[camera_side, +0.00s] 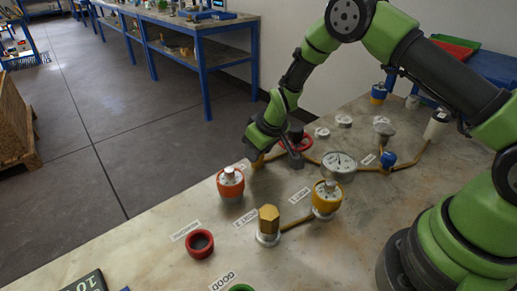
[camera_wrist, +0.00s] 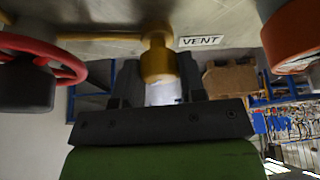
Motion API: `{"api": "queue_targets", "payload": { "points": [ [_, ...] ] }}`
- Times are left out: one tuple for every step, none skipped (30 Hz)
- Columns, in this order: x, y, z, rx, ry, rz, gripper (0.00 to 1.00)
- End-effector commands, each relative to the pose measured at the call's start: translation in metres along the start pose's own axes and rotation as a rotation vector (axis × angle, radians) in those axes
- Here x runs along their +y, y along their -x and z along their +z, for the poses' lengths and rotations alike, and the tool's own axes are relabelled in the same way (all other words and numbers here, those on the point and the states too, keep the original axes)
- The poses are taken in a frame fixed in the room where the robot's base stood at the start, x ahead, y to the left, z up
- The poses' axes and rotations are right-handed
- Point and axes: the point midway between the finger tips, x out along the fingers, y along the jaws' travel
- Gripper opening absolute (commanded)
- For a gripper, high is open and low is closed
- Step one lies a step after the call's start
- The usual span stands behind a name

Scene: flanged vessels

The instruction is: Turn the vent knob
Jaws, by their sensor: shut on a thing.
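The vent knob is a brass-coloured fitting (camera_wrist: 157,62) with the VENT label (camera_wrist: 200,41) beside it in the wrist view. My gripper (camera_wrist: 160,92) has its dark fingers on both sides of the knob and is shut on it. A pale, bright part shows between the fingers, below the brass. In the side view my gripper (camera_side: 259,151) reaches down to the bench, and only a little of the brass fitting (camera_side: 258,161) shows under it; the rest is hidden by the gripper.
A red handwheel (camera_wrist: 62,52) is close beside my gripper, at the left in the wrist view. In the side view a red-collared vessel (camera_side: 230,184) stands close by, with a pressure gauge (camera_side: 338,165) to the right. The bench front holds a red ring (camera_side: 200,244).

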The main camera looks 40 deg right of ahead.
Motion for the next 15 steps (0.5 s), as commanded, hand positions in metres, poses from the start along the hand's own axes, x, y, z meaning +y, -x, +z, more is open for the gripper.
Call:
{"api": "queue_targets", "payload": {
  "points": [
    [0.0012,0.0005,-0.0002,0.001,-0.002,0.001,0.14],
    [0.0012,0.0005,-0.0002,0.001,-0.002,0.001,0.14],
    [0.0013,0.0005,-0.0003,0.001,-0.002,0.001,0.14],
    [0.0013,0.0005,-0.0002,0.001,-0.002,0.001,0.14],
    [0.0013,0.0005,-0.0002,0.001,-0.002,0.001,0.14],
    [0.0014,0.0005,-0.0002,0.001,-0.002,0.001,0.14],
    [0.0014,0.0005,-0.0002,0.001,-0.002,0.001,0.14],
    [0.0014,0.0005,-0.0002,0.001,-0.002,0.001,0.14],
    [0.0014,0.0005,-0.0002,0.001,-0.002,0.001,0.45],
    [0.0014,0.0005,-0.0002,0.001,-0.002,0.001,0.51],
    [0.0013,0.0004,-0.0002,0.001,-0.002,0.001,0.58],
    [0.0012,0.0004,-0.0002,0.001,-0.001,0.001,0.62],
    [0.0011,0.0004,-0.0002,0.001,-0.001,0.001,0.62],
    [0.0010,0.0003,-0.0002,0.001,-0.001,0.001,0.62],
    [0.0009,0.0003,-0.0001,0.001,-0.001,0.001,0.62]
  ]
}}
